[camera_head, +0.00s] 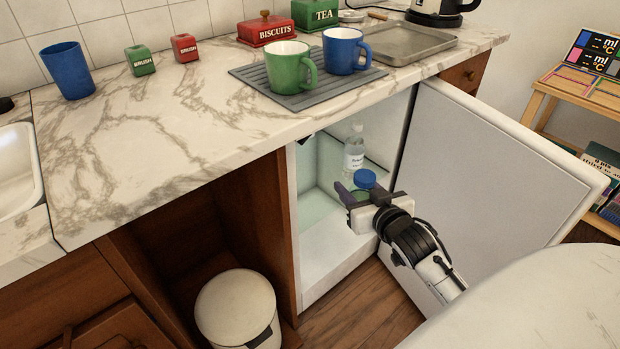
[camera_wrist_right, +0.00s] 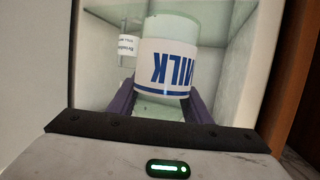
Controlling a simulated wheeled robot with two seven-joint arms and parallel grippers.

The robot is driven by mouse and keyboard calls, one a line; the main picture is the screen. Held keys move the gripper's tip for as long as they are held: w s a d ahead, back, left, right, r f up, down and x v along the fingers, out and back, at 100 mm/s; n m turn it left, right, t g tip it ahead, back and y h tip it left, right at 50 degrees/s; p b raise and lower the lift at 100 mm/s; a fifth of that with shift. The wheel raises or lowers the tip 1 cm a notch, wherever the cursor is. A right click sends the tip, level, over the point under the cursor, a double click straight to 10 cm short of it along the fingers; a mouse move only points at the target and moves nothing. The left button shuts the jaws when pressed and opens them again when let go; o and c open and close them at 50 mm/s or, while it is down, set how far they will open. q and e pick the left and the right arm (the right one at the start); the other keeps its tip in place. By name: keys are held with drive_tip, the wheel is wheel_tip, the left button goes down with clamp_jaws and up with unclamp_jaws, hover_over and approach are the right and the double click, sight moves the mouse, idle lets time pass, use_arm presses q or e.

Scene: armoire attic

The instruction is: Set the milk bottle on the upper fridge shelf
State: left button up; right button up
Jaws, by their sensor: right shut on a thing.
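The milk bottle shows in the head view as a blue cap (camera_head: 365,178) above a greenish body partly hidden by my right gripper (camera_head: 359,192). In the right wrist view the milk bottle (camera_wrist_right: 166,68) has a white label with blue "MILK" lettering, upside down in that picture, between the two dark purple fingers (camera_wrist_right: 158,103). My right gripper is shut on it at the fridge opening. The fridge (camera_head: 322,255) stands open under the counter. Its upper shelf is hard to make out, and I cannot tell the bottle's height relative to it. My left gripper is out of view.
A clear bottle with a white label (camera_head: 354,153) stands inside the fridge, behind the milk bottle. The fridge door (camera_head: 480,170) is swung open to the right of my arm. The marble counter (camera_head: 150,140) overhangs the fridge. A white bin (camera_head: 236,303) stands lower left.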

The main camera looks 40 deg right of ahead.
drive_tip(key=w+a+b, duration=0.1)
drive_tip(key=w+b, duration=0.3)
drive_tip(key=w, duration=1.2)
drive_tip(key=f+b, duration=0.1)
drive_tip(key=f, duration=0.1)
drive_tip(key=f+b, duration=0.3)
drive_tip(key=f, duration=0.2)
drive_tip(key=shift+w+a, duration=0.1)
drive_tip(key=shift+w, duration=0.15)
drive_tip(key=o, duration=1.2)
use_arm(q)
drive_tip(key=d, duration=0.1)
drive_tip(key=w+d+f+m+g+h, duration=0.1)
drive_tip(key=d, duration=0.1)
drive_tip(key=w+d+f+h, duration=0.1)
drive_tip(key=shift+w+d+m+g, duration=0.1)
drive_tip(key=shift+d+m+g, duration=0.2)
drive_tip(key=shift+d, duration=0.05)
use_arm(e)
drive_tip(key=shift+o, duration=0.2)
